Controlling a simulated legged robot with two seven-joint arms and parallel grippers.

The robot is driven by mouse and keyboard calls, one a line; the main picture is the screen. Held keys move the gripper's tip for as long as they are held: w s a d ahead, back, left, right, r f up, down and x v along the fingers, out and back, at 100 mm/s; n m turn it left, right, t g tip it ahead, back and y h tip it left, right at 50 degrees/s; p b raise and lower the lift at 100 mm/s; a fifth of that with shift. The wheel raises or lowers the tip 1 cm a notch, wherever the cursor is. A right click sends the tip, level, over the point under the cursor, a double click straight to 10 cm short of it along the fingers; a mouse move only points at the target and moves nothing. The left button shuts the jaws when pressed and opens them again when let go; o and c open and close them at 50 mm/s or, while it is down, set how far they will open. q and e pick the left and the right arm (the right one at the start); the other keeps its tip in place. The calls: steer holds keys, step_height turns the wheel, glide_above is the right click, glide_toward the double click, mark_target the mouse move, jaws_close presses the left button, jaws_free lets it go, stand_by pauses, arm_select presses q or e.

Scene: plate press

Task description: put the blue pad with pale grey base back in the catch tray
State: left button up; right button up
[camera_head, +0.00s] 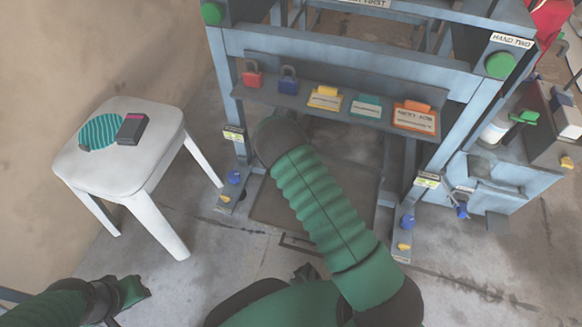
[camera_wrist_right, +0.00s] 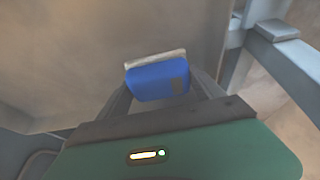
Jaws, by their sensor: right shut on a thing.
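The blue pad with a pale grey base (camera_wrist_right: 157,80) is between the fingers of my right gripper (camera_wrist_right: 160,90) in the right wrist view. The gripper is shut on it, with the pale grey edge at the far side. In the head view my right arm reaches to the press front below its shelf, where the gripper and pad are hidden. My left gripper (camera_head: 130,290) is low at the left, away from the press; its finger opening is unclear. I cannot pick out the catch tray for certain in either view.
The blue-grey press frame (camera_head: 340,50) has a shelf (camera_head: 285,98) with padlocks and coloured tags. A white stool (camera_head: 120,165) at left bears a striped teal disc (camera_head: 100,131) and a dark box (camera_head: 132,128). A side cabinet (camera_head: 510,180) stands at right. Floor between stool and press is open.

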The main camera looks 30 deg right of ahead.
steer(key=o, duration=1.6)
steer(key=shift+a, duration=0.1)
steer(key=shift+r, duration=0.1)
steer(key=p+v, duration=0.7)
steer(key=v, duration=0.5)
